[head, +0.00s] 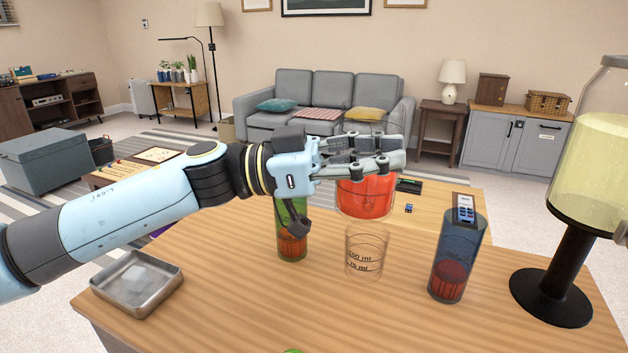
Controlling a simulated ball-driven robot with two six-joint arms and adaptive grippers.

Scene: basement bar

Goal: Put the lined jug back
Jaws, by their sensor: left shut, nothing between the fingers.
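The lined jug (366,256) is a small clear vessel with dark measuring lines and "ml" marks. It stands upright and looks empty on the wooden counter (330,325), between a green glass and a blue glass. My left gripper (398,152) reaches in from the left, above and behind the jug in the picture, and appears apart from it. Its fingers are shut and empty, pointing right. My right gripper is not in the head view.
The green glass (292,247), partly hidden by my left wrist, and the blue glass (450,275) hold red liquid. A metal tray (165,293) with a clear lump is at left. A tall drink dispenser (552,297) stands right. The counter's front middle is mostly clear.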

